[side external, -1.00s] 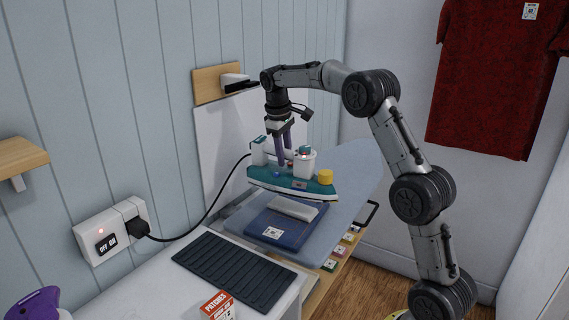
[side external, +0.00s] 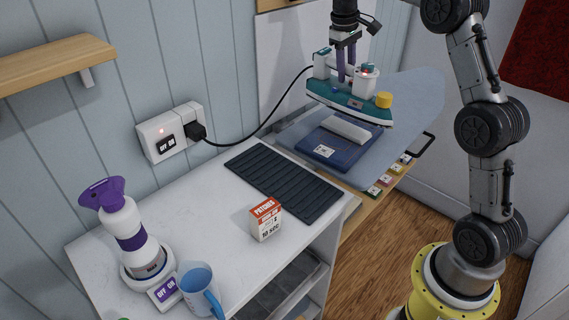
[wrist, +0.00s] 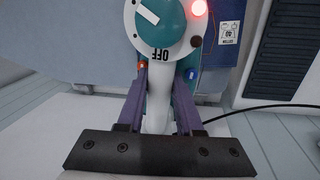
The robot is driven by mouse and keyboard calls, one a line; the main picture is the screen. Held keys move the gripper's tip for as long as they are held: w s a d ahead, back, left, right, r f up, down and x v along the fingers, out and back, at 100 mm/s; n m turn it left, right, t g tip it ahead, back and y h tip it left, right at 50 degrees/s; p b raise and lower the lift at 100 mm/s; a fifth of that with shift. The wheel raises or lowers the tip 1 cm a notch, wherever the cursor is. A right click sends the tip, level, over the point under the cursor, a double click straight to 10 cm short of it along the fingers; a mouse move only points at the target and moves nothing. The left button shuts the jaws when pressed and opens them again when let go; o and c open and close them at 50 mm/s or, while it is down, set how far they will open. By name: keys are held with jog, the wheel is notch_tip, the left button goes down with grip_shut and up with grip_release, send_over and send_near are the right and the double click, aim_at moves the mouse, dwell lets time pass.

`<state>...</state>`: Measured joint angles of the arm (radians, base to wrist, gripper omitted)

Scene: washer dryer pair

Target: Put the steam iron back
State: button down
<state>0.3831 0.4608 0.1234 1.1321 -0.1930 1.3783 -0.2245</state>
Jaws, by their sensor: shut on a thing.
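The teal and white steam iron (side external: 345,100) hangs above the ironing board (side external: 415,95), its soleplate down and its tip to the right. My gripper (side external: 346,76) is shut on its handle from above. In the wrist view my gripper's purple fingers (wrist: 160,88) lie on both sides of the white handle, below the iron's teal dial (wrist: 160,22) marked OFF; a red light glows beside it. A dark ribbed mat (side external: 284,182) lies empty on the white counter (side external: 205,215). A folded blue cloth (side external: 330,148) with a white piece on top lies under the iron.
A black cord runs from the iron to a wall socket (side external: 168,135) with an OFF/ON switch. A patches box (side external: 265,221) stands in front of the mat. A white and purple bottle (side external: 130,235) and a blue mug (side external: 200,290) stand at the counter's left. A wooden shelf (side external: 50,65) juts from the wall.

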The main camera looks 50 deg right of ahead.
jog(key=s+a+r, duration=0.1)
jog(key=s+a, duration=0.2)
jog(key=a, duration=0.5)
jog(key=s+a+r+n, duration=0.1)
jog(key=s+a, duration=0.3)
jog(key=a, duration=0.5)
jog(key=s+a+r, duration=0.2)
jog(key=s+a, duration=0.1)
jog(key=a, duration=0.5)
jog(key=w+a+f, duration=0.1)
jog(key=w+f, duration=1.2)
jog(key=shift+w, duration=0.35)
jog(key=shift+a+f, duration=0.1)
jog(key=shift+f, duration=0.15)
jog(key=c, duration=0.6)
grip_release()
jog(key=shift+s+f, duration=0.1)
jog(key=shift+f, duration=0.1)
jog(key=shift+o, duration=0.2)
